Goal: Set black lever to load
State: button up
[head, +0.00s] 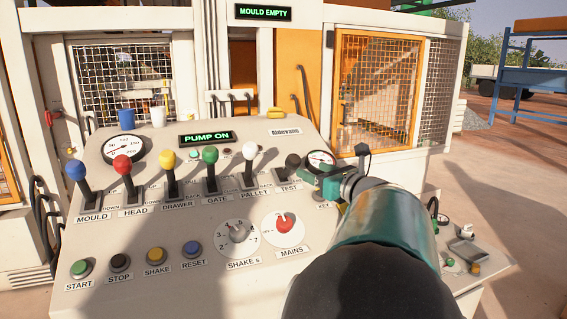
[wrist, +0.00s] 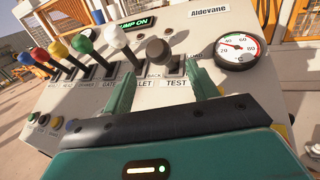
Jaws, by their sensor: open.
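The black-knobbed lever (head: 292,160) stands at the right end of the lever row on the sloping panel, above the TEST label. In the wrist view its dark knob (wrist: 158,51) is ahead of my gripper (wrist: 160,71), roughly between the two green fingers. My gripper (head: 325,182) is open and empty, just right of the lever in the head view. I cannot tell whether a finger touches it.
The white-knobbed PALLET lever (head: 250,153) stands close on the left, with the green GATE lever (head: 210,156) beyond it. A round gauge (wrist: 238,49) sits just right of the black lever. The PUMP ON display (head: 206,139) and MOULD EMPTY display (head: 263,12) are lit.

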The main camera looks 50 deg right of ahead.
aim_at(298, 164)
jog(key=x, duration=0.9)
jog(key=shift+w, duration=0.1)
grip_shut()
